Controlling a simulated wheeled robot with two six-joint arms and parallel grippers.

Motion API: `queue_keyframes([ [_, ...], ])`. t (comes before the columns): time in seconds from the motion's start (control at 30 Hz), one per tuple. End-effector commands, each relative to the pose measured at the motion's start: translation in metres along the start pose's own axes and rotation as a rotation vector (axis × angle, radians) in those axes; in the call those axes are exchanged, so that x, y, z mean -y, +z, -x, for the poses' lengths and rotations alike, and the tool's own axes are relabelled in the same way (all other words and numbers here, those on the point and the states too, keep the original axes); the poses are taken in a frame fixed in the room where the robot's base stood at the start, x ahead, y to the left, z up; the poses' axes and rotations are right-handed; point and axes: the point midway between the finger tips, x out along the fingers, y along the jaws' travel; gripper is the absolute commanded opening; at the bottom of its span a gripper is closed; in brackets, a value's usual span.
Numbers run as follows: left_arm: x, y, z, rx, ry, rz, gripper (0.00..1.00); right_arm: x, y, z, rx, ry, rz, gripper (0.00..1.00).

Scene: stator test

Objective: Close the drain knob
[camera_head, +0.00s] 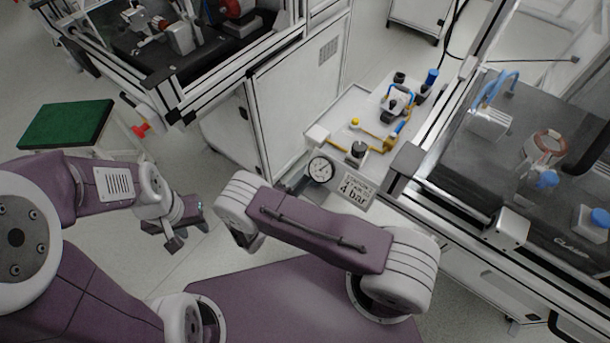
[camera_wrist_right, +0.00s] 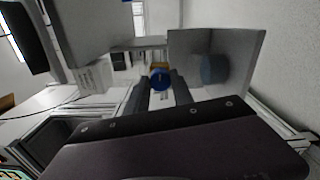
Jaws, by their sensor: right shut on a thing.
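In the right wrist view a round blue knob (camera_wrist_right: 159,80), which I take to be the drain knob, sits between the two dark fingers of my right gripper (camera_wrist_right: 160,86). The fingers are shut on it from both sides. In the head view my right arm hides this gripper and the knob it holds. A round pressure gauge (camera_head: 321,170) and a "4 bar" sign (camera_head: 357,188) show just beyond the arm. My left gripper (camera_head: 188,234) is open and empty over the floor at the left, away from the gauge.
A white bench (camera_head: 340,118) with yellow and blue fittings stands beyond the gauge. A machine with a dark top (camera_head: 480,150) is at the right. A white cabinet (camera_head: 300,85) stands at the back. A green board (camera_head: 66,124) is at the left. Floor near my left gripper is clear.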

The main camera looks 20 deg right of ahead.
Motion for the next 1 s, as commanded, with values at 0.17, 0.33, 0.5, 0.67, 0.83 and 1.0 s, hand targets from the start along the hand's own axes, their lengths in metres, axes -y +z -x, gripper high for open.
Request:
queue_keyframes([
  [0.17, 0.0, 0.0, 0.0, 0.0, 0.0, 0.0, 0.36, 0.001, 0.0, 0.0, 0.0, -0.003, 0.0, 0.0],
  [0.33, 0.0, 0.0, 0.0, 0.0, 0.0, 0.0, 0.36, 0.001, 0.0, 0.0, 0.0, -0.002, 0.001, 0.5],
  [0.5, 0.0, 0.0, 0.0, 0.0, 0.0, 0.0, 0.36, 0.001, 0.0, 0.0, 0.0, -0.001, 0.001, 0.5],
  [0.67, 0.0, 0.0, 0.001, 0.0, 0.0, 0.0, 0.36, 0.0, -0.001, 0.013, -0.004, 0.0, 0.0, 0.5],
  [0.83, 0.0, 0.0, 0.003, 0.0, 0.0, 0.0, 0.36, 0.0, -0.001, 0.052, -0.007, -0.001, 0.0, 0.5],
  [1.0, 0.0, 0.0, 0.003, 0.0, 0.0, 0.0, 0.36, 0.001, -0.001, 0.082, -0.003, -0.002, 0.0, 0.5],
])
